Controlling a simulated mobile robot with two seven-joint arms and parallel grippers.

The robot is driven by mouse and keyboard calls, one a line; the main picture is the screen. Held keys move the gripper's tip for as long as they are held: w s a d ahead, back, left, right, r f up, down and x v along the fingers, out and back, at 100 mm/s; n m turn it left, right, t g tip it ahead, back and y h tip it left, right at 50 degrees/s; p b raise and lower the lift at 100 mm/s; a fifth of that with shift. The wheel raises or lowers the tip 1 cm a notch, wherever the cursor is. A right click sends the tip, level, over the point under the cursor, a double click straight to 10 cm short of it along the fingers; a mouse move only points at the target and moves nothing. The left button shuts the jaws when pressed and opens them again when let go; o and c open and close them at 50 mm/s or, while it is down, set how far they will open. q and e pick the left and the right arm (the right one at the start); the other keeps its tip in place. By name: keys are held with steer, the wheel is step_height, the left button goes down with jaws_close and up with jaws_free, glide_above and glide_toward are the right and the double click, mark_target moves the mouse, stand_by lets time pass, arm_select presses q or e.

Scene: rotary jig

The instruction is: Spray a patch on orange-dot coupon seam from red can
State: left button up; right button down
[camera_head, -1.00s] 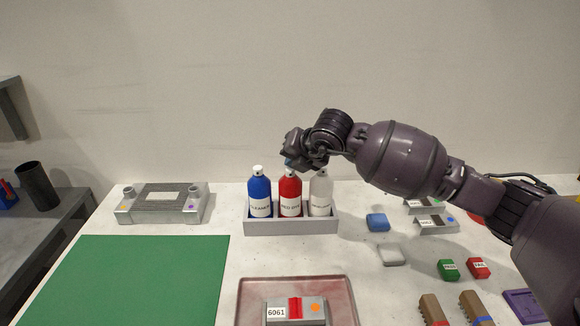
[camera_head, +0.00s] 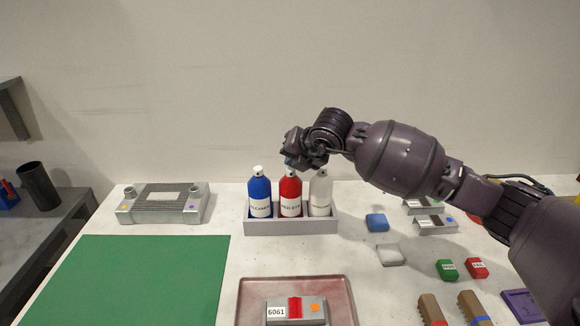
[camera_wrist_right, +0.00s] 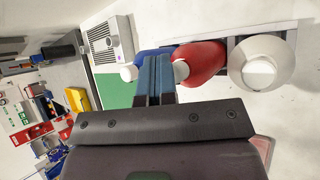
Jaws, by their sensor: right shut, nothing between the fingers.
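The red can (camera_head: 290,195) stands upright in the middle of a grey rack, between a blue can (camera_head: 259,197) and a white can (camera_head: 321,195). The coupon (camera_head: 275,313) lies in a reddish tray, with a "6061" label, an orange dot (camera_head: 315,307) and a red band (camera_head: 295,307) across its middle. My right gripper (camera_head: 292,163) is at the top of the red can. In the right wrist view the fingers (camera_wrist_right: 155,82) are shut and empty, beside the red can's (camera_wrist_right: 205,62) white nozzle. Whether they touch it is unclear. My left gripper is not in view.
The grey rack (camera_head: 290,226) holds the cans near the wall. A grey fixture (camera_head: 163,204) stands at left, behind a green mat (camera_head: 140,280). Blue and white blocks, small labelled blocks and brushes lie at right. The tray (camera_head: 345,290) is at front centre.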

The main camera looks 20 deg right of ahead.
steer(key=shift+r+p, duration=1.4)
steer(key=shift+r, duration=1.6)
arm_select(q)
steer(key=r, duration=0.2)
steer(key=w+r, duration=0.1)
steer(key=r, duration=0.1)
